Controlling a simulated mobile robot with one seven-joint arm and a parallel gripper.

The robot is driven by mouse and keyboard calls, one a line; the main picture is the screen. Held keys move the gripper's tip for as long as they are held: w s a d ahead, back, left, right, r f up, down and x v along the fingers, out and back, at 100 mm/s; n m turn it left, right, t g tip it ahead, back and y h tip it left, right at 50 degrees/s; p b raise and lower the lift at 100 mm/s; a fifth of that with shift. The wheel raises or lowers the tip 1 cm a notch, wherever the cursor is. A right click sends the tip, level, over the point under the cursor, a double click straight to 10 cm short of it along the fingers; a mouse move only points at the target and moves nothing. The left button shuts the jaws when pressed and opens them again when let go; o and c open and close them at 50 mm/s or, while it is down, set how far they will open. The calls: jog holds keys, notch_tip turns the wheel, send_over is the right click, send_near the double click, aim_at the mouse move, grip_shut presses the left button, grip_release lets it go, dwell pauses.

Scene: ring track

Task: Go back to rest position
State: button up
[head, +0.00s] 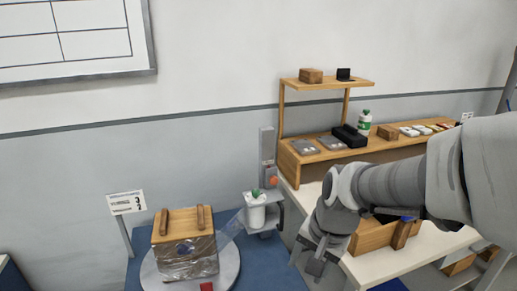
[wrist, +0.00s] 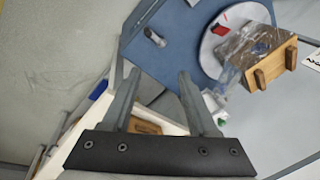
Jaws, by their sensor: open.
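My gripper (head: 312,262) hangs at the end of my arm, right of centre in the head view, pointing down. In the wrist view its two fingers (wrist: 158,82) stand wide apart with nothing between them. In the head view it is right of a wooden box (head: 183,229) partly wrapped in clear film. The box sits on a round grey turntable (head: 231,269) and has two wooden blocks on top. The box also shows in the wrist view (wrist: 268,68), upper right, apart from the fingers.
A white film dispenser (head: 256,214) stands beside the turntable, with film stretching to the box. A white table (head: 405,256) with a wooden box (head: 372,237) lies under my arm. A wooden shelf (head: 317,156) with small goods stands behind. A sign (head: 126,203) stands left.

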jog(key=s+d+r+n+t+p, duration=0.1)
jog(key=s+d+r+n, duration=0.1)
jog(key=s+r, duration=0.3)
jog(key=s+d+r+n+t+h, duration=0.1)
jog(key=s+d+r+n+t, duration=0.1)
jog(key=s+r+n, duration=0.2)
notch_tip(320, 180, up, 2)
jog(key=shift+s+r+h+p, duration=0.2)
jog(key=shift+s+h+p, duration=0.15)
jog(key=shift+s, duration=0.45)
jog(key=shift+d, duration=0.1)
jog(key=shift+c, duration=0.7)
jog(key=shift+n, duration=0.3)
